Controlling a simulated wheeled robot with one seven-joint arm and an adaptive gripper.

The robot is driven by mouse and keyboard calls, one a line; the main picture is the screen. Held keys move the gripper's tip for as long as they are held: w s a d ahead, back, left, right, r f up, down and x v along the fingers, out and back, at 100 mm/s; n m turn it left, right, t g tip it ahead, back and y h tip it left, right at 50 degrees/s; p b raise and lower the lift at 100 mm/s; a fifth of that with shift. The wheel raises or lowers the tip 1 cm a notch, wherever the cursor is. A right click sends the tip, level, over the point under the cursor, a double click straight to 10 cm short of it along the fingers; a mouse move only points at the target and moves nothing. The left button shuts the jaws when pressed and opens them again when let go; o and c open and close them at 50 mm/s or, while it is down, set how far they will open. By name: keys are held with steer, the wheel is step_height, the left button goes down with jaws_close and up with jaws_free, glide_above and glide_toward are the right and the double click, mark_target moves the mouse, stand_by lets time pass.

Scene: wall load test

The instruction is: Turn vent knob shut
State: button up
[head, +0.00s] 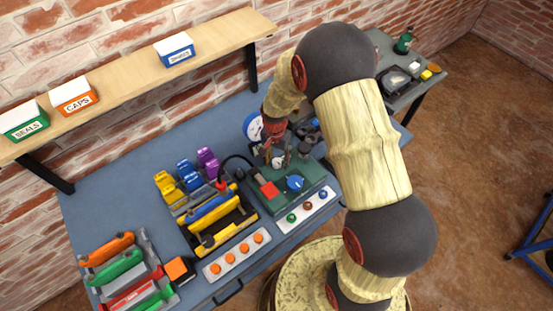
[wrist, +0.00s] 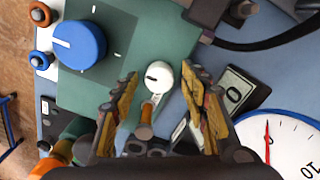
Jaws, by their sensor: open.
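A green test box (head: 285,203) stands on the blue bench and carries a blue dial knob (head: 295,183) and a red square. In the wrist view the blue knob (wrist: 79,45) is at upper left, with a white pointer line. A small white round knob (wrist: 158,76) with a dark mark sits at the box's edge, above a brass-coloured stem (wrist: 145,122). No label shows which knob is the vent. My gripper (wrist: 160,78) is open, its two worn yellow fingers on either side of the white knob, with gaps at both sides. In the head view my gripper (head: 277,150) is over the box's back.
A white dial gauge (wrist: 285,145) stands close to my right finger, and also shows in the head view (head: 253,127). A black hose (head: 238,160) runs left of the box. A tool caddy (head: 215,220) and coloured handles (head: 120,268) fill the bench's left side.

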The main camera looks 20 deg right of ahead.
mark_target(276, 161)
steer(key=shift+r, duration=0.15)
step_height(276, 161, up, 12)
stand_by(0.4)
steer(key=shift+w+a, duration=0.1)
stand_by(0.4)
steer(key=s+r+n+t+b, duration=0.5)
steer(key=s+r+n, duration=0.4)
steer(key=s+r, duration=1)
steer(key=s, duration=0.3)
steer(key=shift+s+r+t, duration=0.2)
steer(key=shift+r+t, duration=0.05)
steer(key=shift+t, duration=0.15)
